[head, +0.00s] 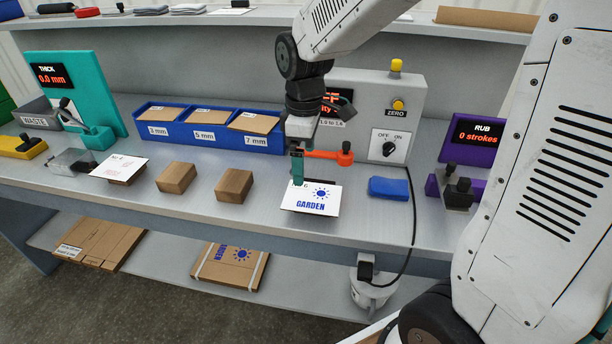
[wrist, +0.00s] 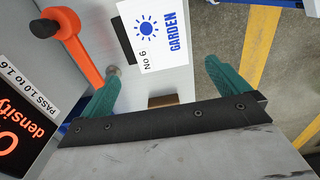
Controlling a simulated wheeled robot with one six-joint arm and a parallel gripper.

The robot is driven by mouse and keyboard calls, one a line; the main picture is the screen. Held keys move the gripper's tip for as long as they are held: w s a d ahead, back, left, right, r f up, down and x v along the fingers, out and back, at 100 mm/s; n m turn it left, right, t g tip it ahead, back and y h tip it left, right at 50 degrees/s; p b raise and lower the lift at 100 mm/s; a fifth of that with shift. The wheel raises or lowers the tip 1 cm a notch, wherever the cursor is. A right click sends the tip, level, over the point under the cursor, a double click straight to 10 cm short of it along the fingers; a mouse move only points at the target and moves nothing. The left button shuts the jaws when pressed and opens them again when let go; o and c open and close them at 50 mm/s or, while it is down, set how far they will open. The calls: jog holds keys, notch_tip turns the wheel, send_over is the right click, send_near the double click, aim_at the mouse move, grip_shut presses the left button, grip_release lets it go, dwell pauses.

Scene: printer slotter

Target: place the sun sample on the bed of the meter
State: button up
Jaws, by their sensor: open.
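The sun sample (head: 311,201), a white card printed with a blue sun and GARDEN, lies flat near the bench's front edge. It also shows in the wrist view (wrist: 150,30), beyond my fingertips. The density meter (head: 372,108) is a grey box with a red display, ZERO button and OFF/ON knob. Its orange arm (head: 330,155) reaches out behind the card. A dark strip (wrist: 122,42) shows beside the card; I cannot tell whether it is the bed. My gripper (head: 297,182) is above the card's back left corner. Its teal fingers (wrist: 163,80) are apart and empty.
A blue pad (head: 389,187) and a black cable lie right of the card. Two wooden blocks (head: 234,185) and another card (head: 118,167) stand to the left. Blue bins (head: 195,137) are behind. The purple rub tester (head: 470,145) is farther right.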

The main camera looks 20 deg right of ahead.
jog(key=s+d+r+m, duration=0.2)
jog(key=s+r+m, duration=0.3)
jog(key=s+r, duration=0.4)
jog(key=s+d+f+m+t, duration=0.1)
jog(key=s+m, duration=0.4)
jog(key=s, duration=0.8)
jog(key=shift+d+m, duration=0.15)
jog(key=shift+m, duration=0.25)
